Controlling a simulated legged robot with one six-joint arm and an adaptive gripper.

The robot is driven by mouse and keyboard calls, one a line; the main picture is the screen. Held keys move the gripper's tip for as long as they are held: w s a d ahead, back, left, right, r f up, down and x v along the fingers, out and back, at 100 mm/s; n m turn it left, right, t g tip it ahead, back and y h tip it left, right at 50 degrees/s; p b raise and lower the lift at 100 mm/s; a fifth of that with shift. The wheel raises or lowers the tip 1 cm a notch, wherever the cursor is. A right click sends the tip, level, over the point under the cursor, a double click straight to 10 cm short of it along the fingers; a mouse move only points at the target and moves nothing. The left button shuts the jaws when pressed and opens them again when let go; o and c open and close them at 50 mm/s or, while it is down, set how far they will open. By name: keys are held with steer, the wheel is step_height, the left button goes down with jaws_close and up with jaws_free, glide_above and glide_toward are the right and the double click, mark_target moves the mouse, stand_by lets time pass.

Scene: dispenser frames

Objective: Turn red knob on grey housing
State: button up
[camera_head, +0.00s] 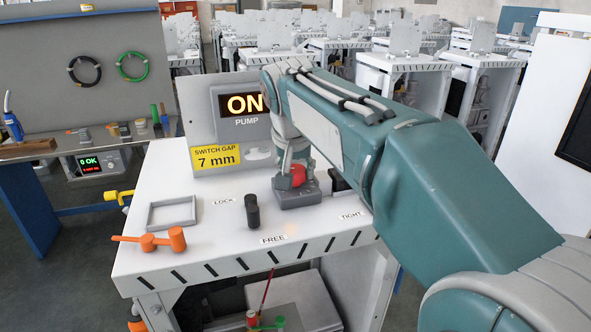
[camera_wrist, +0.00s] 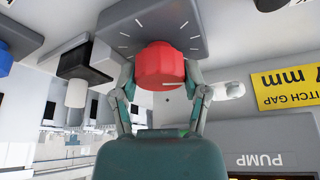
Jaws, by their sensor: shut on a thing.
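The red knob (camera_head: 298,175) sits on top of the grey housing (camera_head: 296,197) on the white table, right of centre. In the wrist view the red knob (camera_wrist: 160,66) shows large, with a pale pointer line on its side, and the grey housing (camera_wrist: 187,22) has white tick marks around the knob. My gripper (camera_wrist: 160,84) has a finger on each side of the knob and is shut on it. In the head view my arm comes from the right and partly hides the knob.
A black upright handle (camera_head: 252,211) stands just left of the housing. An orange tool (camera_head: 152,240) and an empty grey tray (camera_head: 172,213) lie on the table's left. A panel (camera_head: 200,120) behind reads ON, PUMP, and SWITCH GAP 7 mm. Labels read LOCK, FREE and TIGHT.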

steer(key=shift+f, duration=0.2)
steer(key=o, duration=1.1)
steer(key=shift+o, duration=0.2)
steer(key=shift+a, duration=0.1)
steer(key=shift+r, duration=0.1)
steer(key=v, duration=1.1)
steer(key=shift+r, duration=0.4)
